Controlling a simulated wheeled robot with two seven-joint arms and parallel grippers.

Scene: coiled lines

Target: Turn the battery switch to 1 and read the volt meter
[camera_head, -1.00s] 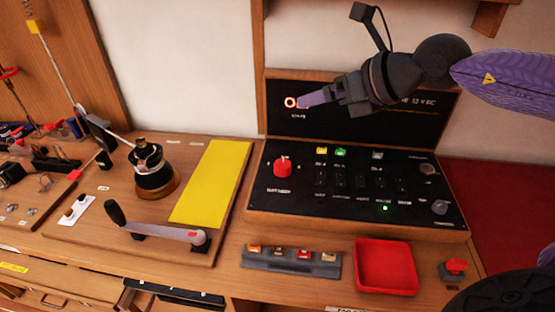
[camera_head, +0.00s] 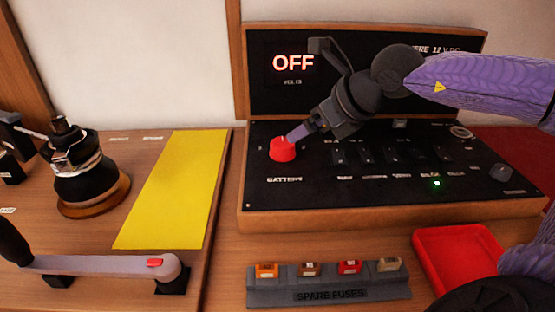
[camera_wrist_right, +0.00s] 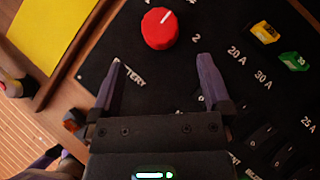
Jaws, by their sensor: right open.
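The battery switch is a round red knob (camera_head: 282,150) at the left of the black panel, above a partly covered "BATTERY" label. It also shows in the right wrist view (camera_wrist_right: 160,28), with a white pointer line towards the upper right and a "2" at its lower right. The volt meter (camera_head: 293,63) on the upright board reads "OFF" in lit characters. My right gripper (camera_head: 298,132) is at the knob in the head view and overlaps its upper edge. In the right wrist view its fingers (camera_wrist_right: 160,72) are apart and empty, with the knob beyond their tips.
Labelled switches (camera_head: 365,156) and a lit green lamp (camera_head: 436,183) are right of the knob. A spare-fuse holder (camera_head: 328,290) and red tray (camera_head: 415,240) stand in front. A yellow sheet (camera_head: 175,190), winch (camera_head: 85,175) and crank handle (camera_head: 95,264) lie left.

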